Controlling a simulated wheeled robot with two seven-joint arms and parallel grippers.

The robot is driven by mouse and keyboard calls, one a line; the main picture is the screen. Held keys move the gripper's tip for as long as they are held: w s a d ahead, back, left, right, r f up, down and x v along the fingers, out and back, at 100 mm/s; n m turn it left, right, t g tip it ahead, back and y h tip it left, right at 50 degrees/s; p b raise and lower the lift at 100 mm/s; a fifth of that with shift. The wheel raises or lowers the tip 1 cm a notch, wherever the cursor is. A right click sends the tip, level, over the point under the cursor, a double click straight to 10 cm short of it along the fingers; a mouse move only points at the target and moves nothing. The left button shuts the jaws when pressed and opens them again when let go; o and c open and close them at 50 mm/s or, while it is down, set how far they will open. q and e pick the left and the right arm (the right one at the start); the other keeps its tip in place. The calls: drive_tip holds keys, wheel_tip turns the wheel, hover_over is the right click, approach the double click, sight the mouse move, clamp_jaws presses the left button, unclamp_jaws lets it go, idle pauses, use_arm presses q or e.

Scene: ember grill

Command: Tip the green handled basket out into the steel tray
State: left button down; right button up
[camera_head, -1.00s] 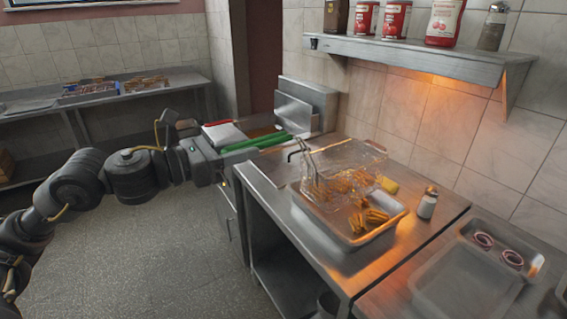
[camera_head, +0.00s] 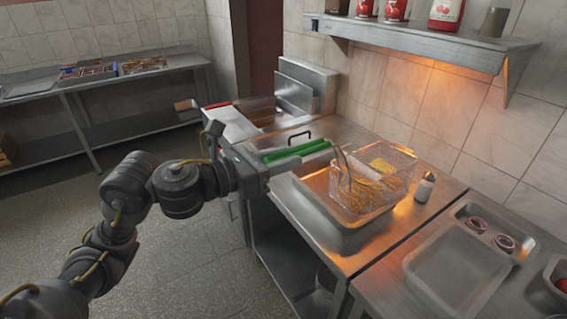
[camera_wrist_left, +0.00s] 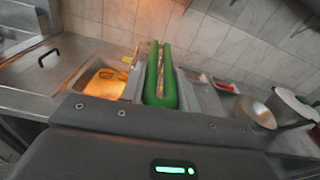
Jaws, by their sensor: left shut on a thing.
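My left gripper (camera_head: 262,168) is shut on the green handle (camera_head: 297,151) of the wire basket (camera_head: 385,190). In the head view the basket is over the right part of the steel tray (camera_head: 345,245), its open top facing mostly up. Golden fries show through the mesh; I cannot tell which are in the basket and which lie in the tray. My right gripper is not in view.
A shaker (camera_head: 425,187) stands right of the tray. A second steel tray (camera_head: 455,280) with onion rings is at the front right. A shelf (camera_head: 430,42) with cans and bottles hangs above. The fryer (camera_head: 245,115) is behind my left gripper.

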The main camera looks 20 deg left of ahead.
use_arm(q)
drive_tip(key=w+a+f+n+p, duration=0.5)
drive_tip(key=w+a+f+n, duration=0.3)
drive_tip(key=a+n, duration=0.3)
drive_tip(key=w+a+f+n+b, duration=0.1)
drive_tip(key=f+n, duration=0.6)
drive_tip(key=f, duration=0.1)
drive_tip(key=w+a+f+n+h+b, duration=0.1)
drive_tip(key=w+f+n+b, duration=0.1)
drive_tip(key=f+n, duration=0.6)
drive_tip(key=shift+w+a+f+b, duration=0.15)
drive_tip(key=shift+a+f+b, duration=0.15)
drive_tip(key=shift+f, duration=0.15)
drive_tip(key=shift+r, duration=0.1)
idle(0.6)
